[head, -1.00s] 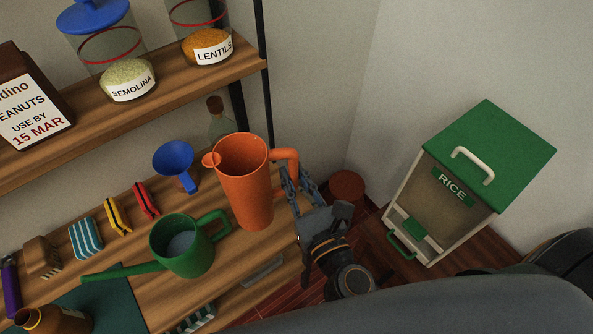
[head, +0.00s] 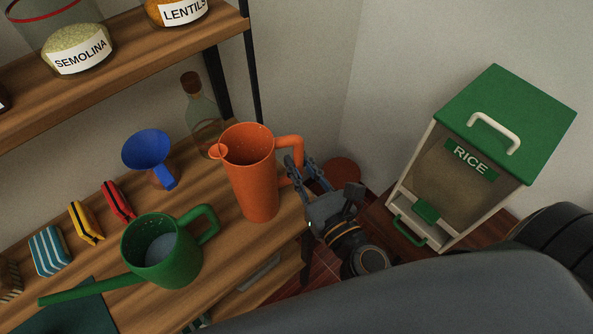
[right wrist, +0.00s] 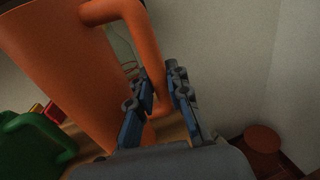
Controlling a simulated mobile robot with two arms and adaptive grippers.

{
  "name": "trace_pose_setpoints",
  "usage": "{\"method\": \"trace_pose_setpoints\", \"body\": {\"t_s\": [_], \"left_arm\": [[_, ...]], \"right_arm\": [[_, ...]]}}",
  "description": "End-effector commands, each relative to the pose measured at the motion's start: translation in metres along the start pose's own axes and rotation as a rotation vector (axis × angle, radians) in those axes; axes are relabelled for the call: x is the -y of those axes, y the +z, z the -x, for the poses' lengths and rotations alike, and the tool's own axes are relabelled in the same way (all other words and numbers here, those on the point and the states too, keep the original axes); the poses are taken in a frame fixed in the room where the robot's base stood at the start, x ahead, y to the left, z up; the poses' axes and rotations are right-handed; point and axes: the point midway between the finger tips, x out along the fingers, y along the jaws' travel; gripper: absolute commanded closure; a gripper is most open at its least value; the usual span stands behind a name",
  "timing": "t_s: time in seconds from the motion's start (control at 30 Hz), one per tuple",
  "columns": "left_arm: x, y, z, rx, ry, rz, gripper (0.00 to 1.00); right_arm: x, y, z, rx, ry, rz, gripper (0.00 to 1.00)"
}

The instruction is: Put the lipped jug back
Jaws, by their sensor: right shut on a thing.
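The orange lipped jug (head: 256,183) stands upright at the right end of the wooden shelf board, its lip to the left and its handle to the right. In the head view I cannot tell whether its base touches the board. My right gripper (head: 304,178) is at the handle, on the jug's right side. In the right wrist view the gripper's fingers (right wrist: 154,108) are closed around the lower part of the handle (right wrist: 143,40), and the jug body (right wrist: 62,62) fills the left. My left gripper is not in view.
A green watering can (head: 165,252) stands close to the jug's left. Behind are a blue funnel (head: 148,152) and a glass bottle (head: 203,112). Red (head: 117,201) and yellow (head: 86,222) clips lie further left. A rice bin (head: 462,185) stands right. A black post (head: 254,75) rises behind.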

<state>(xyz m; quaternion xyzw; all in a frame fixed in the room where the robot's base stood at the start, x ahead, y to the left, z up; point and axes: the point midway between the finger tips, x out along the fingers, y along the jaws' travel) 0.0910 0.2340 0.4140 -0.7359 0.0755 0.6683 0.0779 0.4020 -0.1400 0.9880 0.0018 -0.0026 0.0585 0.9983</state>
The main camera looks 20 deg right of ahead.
Motion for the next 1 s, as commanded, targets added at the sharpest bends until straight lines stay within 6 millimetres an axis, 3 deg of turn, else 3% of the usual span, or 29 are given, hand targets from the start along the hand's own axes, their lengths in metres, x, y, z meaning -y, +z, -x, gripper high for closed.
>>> {"method": "trace_pose_setpoints", "body": {"t_s": [0.37, 0.4, 0.5, 0.9, 1.0], "left_arm": [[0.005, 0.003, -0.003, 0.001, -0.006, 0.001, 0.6], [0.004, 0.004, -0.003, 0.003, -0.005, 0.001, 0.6], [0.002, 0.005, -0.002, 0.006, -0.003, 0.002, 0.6], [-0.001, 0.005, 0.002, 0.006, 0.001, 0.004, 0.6], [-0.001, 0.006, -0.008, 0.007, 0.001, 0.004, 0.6]], "right_arm": [[0.0, -0.003, 0.0, 0.002, 0.0, 0.0, 1.0], [0.0, -0.004, 0.0, 0.0, 0.0, 0.001, 0.81], [0.0, -0.003, 0.0, 0.0, 0.0, 0.001, 0.61], [0.0, 0.002, 0.0, 0.0, 0.0, 0.0, 0.6], [0.0, -0.004, 0.011, -0.004, 0.001, 0.001, 0.6]]}}
